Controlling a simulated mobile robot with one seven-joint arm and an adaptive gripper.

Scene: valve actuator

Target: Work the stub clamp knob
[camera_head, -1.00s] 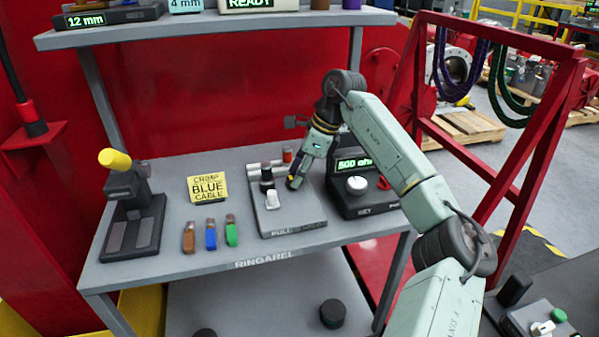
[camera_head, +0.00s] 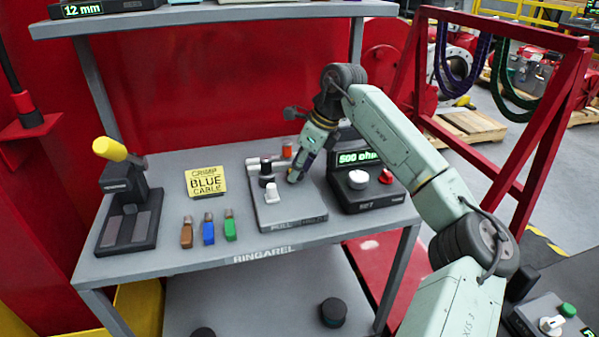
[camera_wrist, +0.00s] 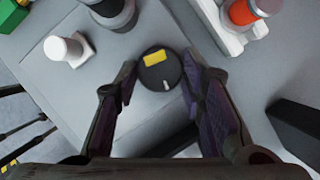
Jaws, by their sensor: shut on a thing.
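The round black knob (camera_wrist: 158,72) with a yellow patch and a pale pointer mark is in the wrist view, on the flat top of the grey fixture plate (camera_head: 297,217). My gripper (camera_wrist: 159,66) has one dark finger on each side of the knob and is shut on it. In the head view my gripper (camera_head: 294,178) points down at the right side of the plate and hides the knob. A white peg (camera_head: 271,194) stands left of it; the peg also shows in the wrist view (camera_wrist: 62,48).
A black post (camera_head: 266,167) and an orange piece (camera_head: 287,149) stand close behind my gripper. The "500 ohm" box (camera_head: 366,192) is close on the right. A yellow-handled press (camera_head: 128,200), a "BLUE CABLE" sign (camera_head: 206,181) and coloured pieces (camera_head: 209,230) are left.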

